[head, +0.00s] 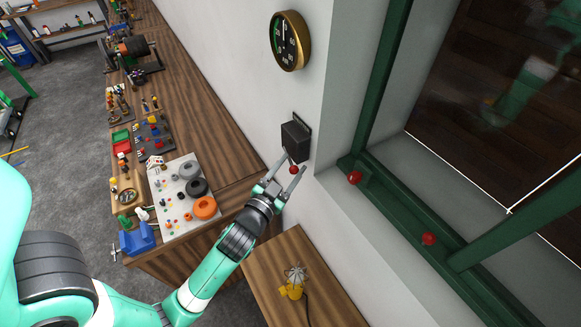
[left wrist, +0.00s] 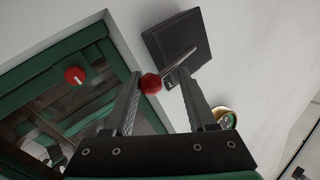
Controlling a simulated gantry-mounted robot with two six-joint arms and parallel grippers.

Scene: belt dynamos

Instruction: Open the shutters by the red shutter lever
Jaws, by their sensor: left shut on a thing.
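The shutter lever has a red ball knob (head: 293,170) and a thin grey rod. It comes out of a dark box (head: 296,138) on the white wall, left of the window. My left gripper (head: 292,167) is at the lever, its fingers shut on the red knob. In the left wrist view the knob (left wrist: 151,83) shows between the fingertips, against the left finger, with the rod running up to the dark box (left wrist: 176,42). My right gripper is not in view.
A green-framed window (head: 400,210) with two red knobs (head: 355,177) is right of the lever. A round brass gauge (head: 290,41) hangs above. A wooden bench (head: 185,100) with parts runs along the wall; a small table (head: 330,300) bears a yellow device (head: 292,290).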

